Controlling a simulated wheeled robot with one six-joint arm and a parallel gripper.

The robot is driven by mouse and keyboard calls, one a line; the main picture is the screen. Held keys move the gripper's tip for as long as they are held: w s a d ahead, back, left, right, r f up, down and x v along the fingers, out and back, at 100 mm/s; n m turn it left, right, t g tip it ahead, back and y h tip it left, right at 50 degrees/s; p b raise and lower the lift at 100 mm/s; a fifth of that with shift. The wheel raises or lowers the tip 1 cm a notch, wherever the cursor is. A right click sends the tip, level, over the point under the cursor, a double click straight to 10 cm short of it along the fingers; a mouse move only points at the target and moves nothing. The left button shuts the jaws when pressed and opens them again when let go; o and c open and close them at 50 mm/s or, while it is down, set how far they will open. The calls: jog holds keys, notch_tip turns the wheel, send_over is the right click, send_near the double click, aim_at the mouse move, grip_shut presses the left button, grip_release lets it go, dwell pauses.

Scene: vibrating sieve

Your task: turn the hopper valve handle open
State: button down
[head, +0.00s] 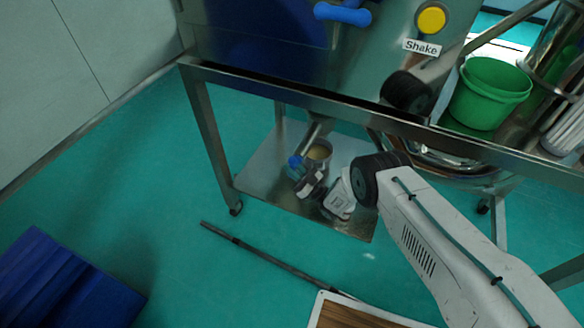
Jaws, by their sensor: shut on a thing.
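A blue valve handle (295,166) shows under the steel frame, beside a slanting metal pipe (315,132). My gripper (303,178) reaches in below the frame and is shut on this blue handle; its dark fingers partly hide the handle. The exact grip between the fingers is small and hard to make out. A metal pot (319,154) with yellowish contents stands just right of the handle, close to my gripper.
A steel frame edge (300,95) runs above my arm, over a metal lower shelf (262,178). Another blue handle (343,13) and a yellow button (431,20) marked "Shake" are above. A green bucket (488,92) stands right. A dark rod (265,256) and blue object (65,285) lie on the floor.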

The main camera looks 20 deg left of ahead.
jog(key=c, duration=1.5)
grip_release()
jog(key=shift+c, duration=0.2)
jog(key=v, duration=0.8)
jog(key=shift+a, duration=0.1)
